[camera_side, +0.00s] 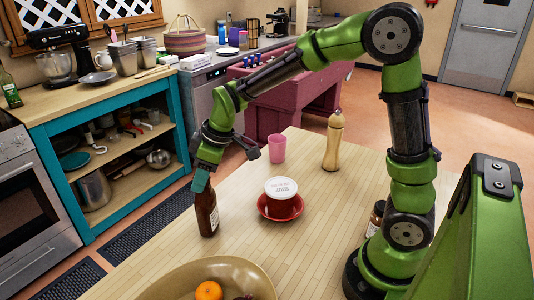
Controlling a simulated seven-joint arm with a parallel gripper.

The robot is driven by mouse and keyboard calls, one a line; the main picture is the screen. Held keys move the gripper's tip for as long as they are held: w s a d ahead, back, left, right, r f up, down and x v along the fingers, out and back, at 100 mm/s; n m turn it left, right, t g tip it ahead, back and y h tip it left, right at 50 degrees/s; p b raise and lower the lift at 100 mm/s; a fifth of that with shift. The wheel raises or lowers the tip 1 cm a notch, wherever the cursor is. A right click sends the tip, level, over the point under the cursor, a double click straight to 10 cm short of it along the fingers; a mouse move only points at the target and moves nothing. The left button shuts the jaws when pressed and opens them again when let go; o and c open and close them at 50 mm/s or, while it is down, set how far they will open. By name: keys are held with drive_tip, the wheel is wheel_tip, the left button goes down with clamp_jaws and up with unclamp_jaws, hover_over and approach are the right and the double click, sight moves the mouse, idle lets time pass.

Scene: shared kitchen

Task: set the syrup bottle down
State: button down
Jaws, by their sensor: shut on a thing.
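The syrup bottle, a dark brown bottle with a pale label (207,213), is upright near the left edge of the wooden table (310,235). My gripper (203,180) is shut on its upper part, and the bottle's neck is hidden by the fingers. The bottle's base is at or very near the table top; I cannot tell whether it touches.
A pink cup (277,148) and tan bottle (333,145) stand behind. A large bowl (175,283) holding an orange (209,291) is in front. A jar (376,217) stands by my base.

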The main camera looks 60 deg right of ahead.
drive_tip(key=shift+f, duration=0.2)
drive_tip(key=c, duration=0.7)
unclamp_jaws()
drive_tip(key=shift+o, duration=0.2)
drive_tip(key=shift+r, duration=0.4)
drive_tip(key=v, duration=1.1)
drive_tip(key=s+d+f+m+t, duration=0.1)
drive_tip(key=s+m+t, duration=0.2)
drive_tip(key=s+m, duration=0.7)
drive_tip(key=s, duration=0.5)
drive_tip(key=shift+s, duration=0.35)
